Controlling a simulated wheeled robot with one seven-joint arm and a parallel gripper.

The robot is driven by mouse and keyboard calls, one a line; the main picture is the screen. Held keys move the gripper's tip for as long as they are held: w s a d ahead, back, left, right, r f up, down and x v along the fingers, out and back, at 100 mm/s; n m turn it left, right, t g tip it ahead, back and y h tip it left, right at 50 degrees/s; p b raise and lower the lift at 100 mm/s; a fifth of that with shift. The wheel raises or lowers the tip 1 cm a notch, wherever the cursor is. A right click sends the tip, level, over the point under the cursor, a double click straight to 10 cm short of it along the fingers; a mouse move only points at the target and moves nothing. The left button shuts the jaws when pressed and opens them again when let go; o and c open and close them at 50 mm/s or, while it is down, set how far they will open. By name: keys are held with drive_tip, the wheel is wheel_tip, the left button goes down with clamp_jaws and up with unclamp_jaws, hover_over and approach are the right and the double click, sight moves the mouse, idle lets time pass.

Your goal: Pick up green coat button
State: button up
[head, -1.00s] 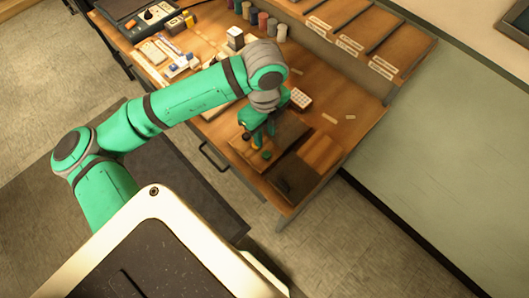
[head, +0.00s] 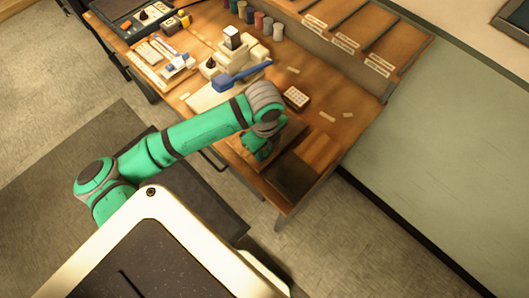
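My gripper (head: 260,154) is low over the brown board near the front right of the wooden workbench. My own wrist and forearm cover most of it from this camera, and its fingers are too small and hidden to read. I cannot see the green coat button now; the gripper and wrist cover the place where a small green spot showed earlier. Whether the gripper touches or holds anything cannot be seen.
A dark mat (head: 291,177) lies right of the gripper near the bench's front corner. A small box with a pale gridded top (head: 295,98) stands behind. A white and blue machine (head: 232,76) stands left of it. Thread spools (head: 259,20) line the back.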

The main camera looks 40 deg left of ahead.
drive_tip(key=shift+f, duration=0.1)
drive_tip(key=shift+c, duration=0.3)
clamp_jaws()
drive_tip(key=shift+r, duration=0.65)
drive_tip(key=s+a+r, duration=0.9)
drive_tip(key=a+r, duration=0.1)
drive_tip(key=r, duration=0.1)
drive_tip(key=shift+s+a+r, duration=0.2)
drive_tip(key=shift+a+r, duration=0.05)
drive_tip(key=shift+r, duration=0.1)
drive_tip(key=c, duration=0.7)
unclamp_jaws()
drive_tip(key=shift+w, duration=0.1)
